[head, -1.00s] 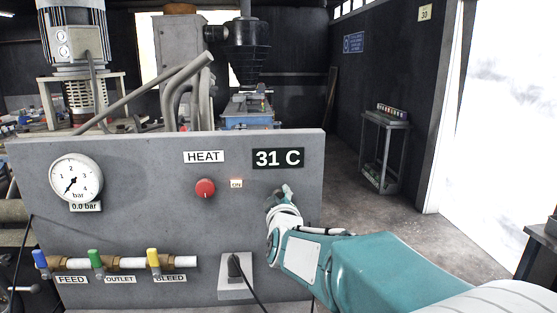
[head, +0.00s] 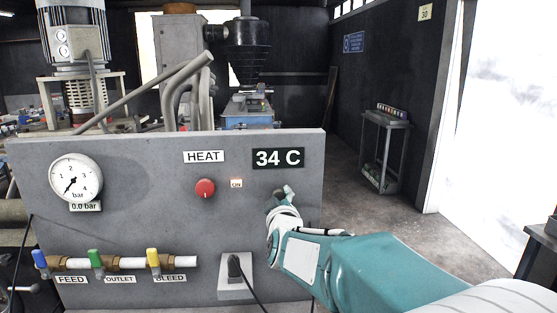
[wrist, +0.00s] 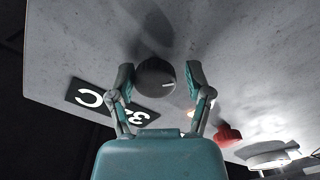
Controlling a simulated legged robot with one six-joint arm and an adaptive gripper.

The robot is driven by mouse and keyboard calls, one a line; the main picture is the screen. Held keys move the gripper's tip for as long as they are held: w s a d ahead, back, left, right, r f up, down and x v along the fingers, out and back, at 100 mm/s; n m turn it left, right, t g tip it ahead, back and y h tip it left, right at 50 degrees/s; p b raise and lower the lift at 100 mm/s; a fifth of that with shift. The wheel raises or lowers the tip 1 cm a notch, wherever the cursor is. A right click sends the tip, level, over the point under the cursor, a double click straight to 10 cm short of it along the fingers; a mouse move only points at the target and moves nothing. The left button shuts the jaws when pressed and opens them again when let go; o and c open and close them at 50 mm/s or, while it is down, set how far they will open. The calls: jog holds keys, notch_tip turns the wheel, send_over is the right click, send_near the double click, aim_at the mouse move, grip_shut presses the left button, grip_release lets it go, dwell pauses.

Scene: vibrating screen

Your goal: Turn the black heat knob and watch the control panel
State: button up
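The black knob (wrist: 155,78) with a white mark shows on the grey panel in the wrist view. My gripper (wrist: 160,78) is open, with one finger on each side of the knob; the right finger stands apart from it, and I cannot tell whether the left one touches. In the head view my gripper (head: 281,193) is at the panel below the display and largely hides the knob. The control panel (head: 130,225) has a display (head: 278,158) reading 34 C and a HEAT label (head: 204,157). An ON lamp (head: 237,183) looks lit.
A red knob (head: 205,188) sits left of the lamp. A gauge (head: 76,177) reads 0.0 bar. Blue, green and yellow valve handles (head: 96,258) line the lower left. A plug with a cable (head: 235,265) is below. Open floor lies right of the panel.

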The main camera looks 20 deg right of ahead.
jog(key=shift+r, duration=0.15)
jog(key=shift+s+a, duration=0.1)
jog(key=shift+s+a, duration=0.1)
jog(key=shift+s, duration=0.5)
jog(key=shift+s+a, duration=0.2)
jog(key=shift+s, duration=0.95)
jog(key=shift+s+a, duration=0.2)
jog(key=shift+s, duration=0.9)
jog(key=o, duration=0.3)
jog(key=shift+o, duration=0.2)
